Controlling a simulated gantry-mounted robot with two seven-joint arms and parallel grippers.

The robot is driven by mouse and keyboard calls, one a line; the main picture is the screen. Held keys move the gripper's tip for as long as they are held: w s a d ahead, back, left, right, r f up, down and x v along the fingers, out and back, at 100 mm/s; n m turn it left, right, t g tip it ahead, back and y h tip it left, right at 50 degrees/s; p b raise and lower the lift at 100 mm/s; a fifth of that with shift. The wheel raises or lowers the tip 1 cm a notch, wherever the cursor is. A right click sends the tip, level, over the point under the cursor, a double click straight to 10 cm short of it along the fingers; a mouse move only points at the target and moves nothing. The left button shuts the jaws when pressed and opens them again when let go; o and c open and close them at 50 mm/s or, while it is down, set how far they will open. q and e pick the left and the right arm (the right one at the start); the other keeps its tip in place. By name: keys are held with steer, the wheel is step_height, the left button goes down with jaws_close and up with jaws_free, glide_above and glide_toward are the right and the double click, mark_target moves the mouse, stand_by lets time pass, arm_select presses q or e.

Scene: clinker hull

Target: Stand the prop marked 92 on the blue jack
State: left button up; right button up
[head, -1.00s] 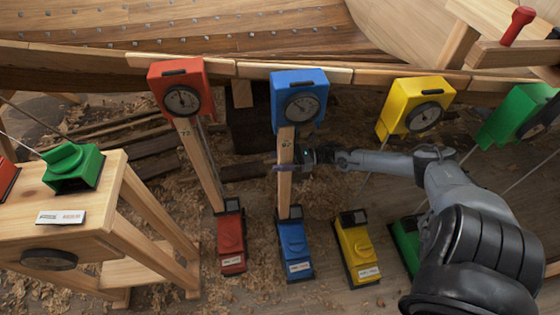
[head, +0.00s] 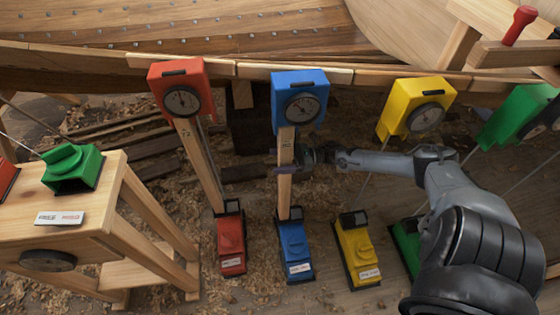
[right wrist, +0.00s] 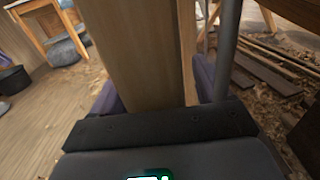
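The prop (head: 285,193) is a pale wooden post with a small mark near its top that is too small to read surely. It stands nearly upright, its foot at the dark cup of the blue jack (head: 293,245) and its top just under the blue dial box (head: 299,92). I cannot tell whether the foot is fully seated. My right gripper (head: 284,161) reaches in from the right around the prop's upper half. In the right wrist view the prop (right wrist: 145,55) fills the space between the purple fingers (right wrist: 158,95), with no clear gap. My left gripper is not in view.
A red jack (head: 231,243) with a leaning prop (head: 200,165) stands left, and a yellow jack (head: 358,250) right. Red (head: 181,88) and yellow (head: 416,106) dial boxes hang along the hull. A wooden stand (head: 120,220) with a green block (head: 72,168) is at left.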

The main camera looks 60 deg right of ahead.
steer(key=shift+s+f, duration=0.1)
steer(key=shift+f, duration=0.05)
steer(key=p+v, duration=0.2)
steer(key=v, duration=0.8)
steer(key=shift+s+d, duration=0.2)
steer(key=shift+d, duration=0.05)
steer(key=s+a+p, duration=0.1)
steer(key=a+p, duration=0.1)
steer(key=s+a+p, duration=0.1)
steer(key=s+p, duration=0.1)
steer(key=shift+s+a+p, duration=0.15)
steer(key=shift+a+p, duration=0.15)
steer(key=shift+a, duration=0.1)
stand_by(0.6)
